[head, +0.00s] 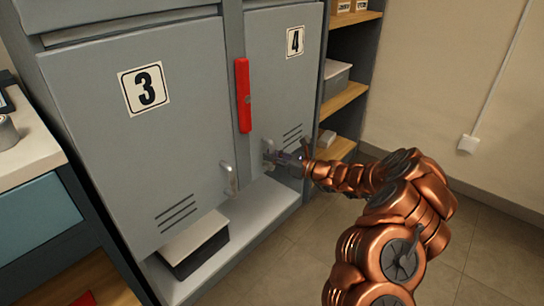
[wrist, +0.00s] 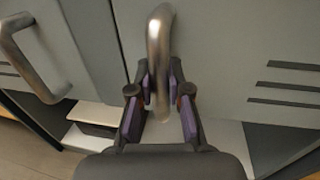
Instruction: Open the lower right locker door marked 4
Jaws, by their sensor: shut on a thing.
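The locker door marked 4 (head: 284,82) is the right-hand one of the two doors in the head view and looks closed. Its grey bar handle (wrist: 159,42) stands upright at the door's lower left; in the head view only a little of it shows beside my gripper (head: 276,158). In the wrist view my gripper (wrist: 160,92) has its two purple-padded fingers on either side of this handle, shut on its lower part. The door's surface with dark vent slots (wrist: 285,86) fills the right of that view.
The door marked 3 (head: 135,130) is to the left, closed, with its own handle (head: 229,179). A red bar (head: 243,95) is on the post between the doors. A white-lidded box (head: 193,245) sits on the low ledge. Open shelves (head: 350,96) stand to the right; floor is clear in front.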

